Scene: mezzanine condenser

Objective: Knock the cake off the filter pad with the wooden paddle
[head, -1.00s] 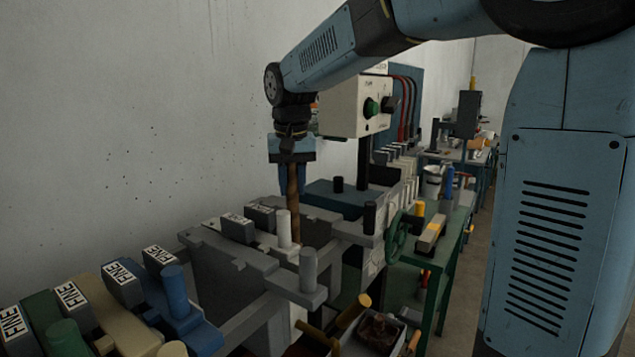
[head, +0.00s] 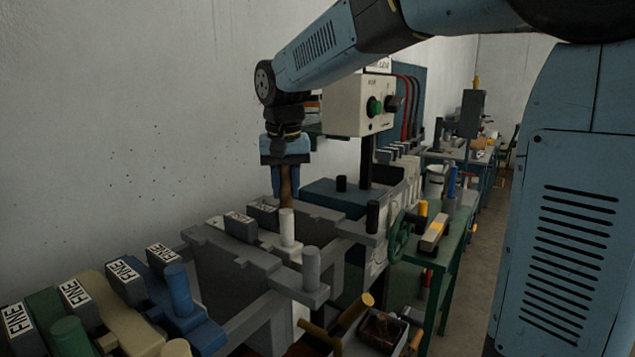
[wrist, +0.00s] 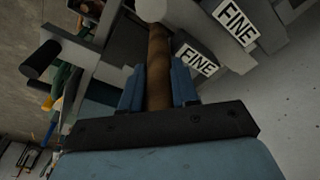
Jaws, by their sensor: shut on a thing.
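My gripper (head: 287,182) points down over the grey plates of the press and is shut on the brown wooden paddle (head: 286,190). In the wrist view the paddle (wrist: 158,72) runs out from between the blue fingers (wrist: 157,90) toward the grey plates. The paddle's lower end is hidden among the plates in the head view. Grey plates (head: 232,262) with pale upright handles stand below and in front of my gripper. I cannot make out the filter pad or the cake on it.
Blocks marked FINE (head: 125,280) sit in a row at the lower left. A control box (head: 357,105) stands behind the press. A green bench (head: 452,245) is to the right, and a tray with dark material (head: 383,330) is below front.

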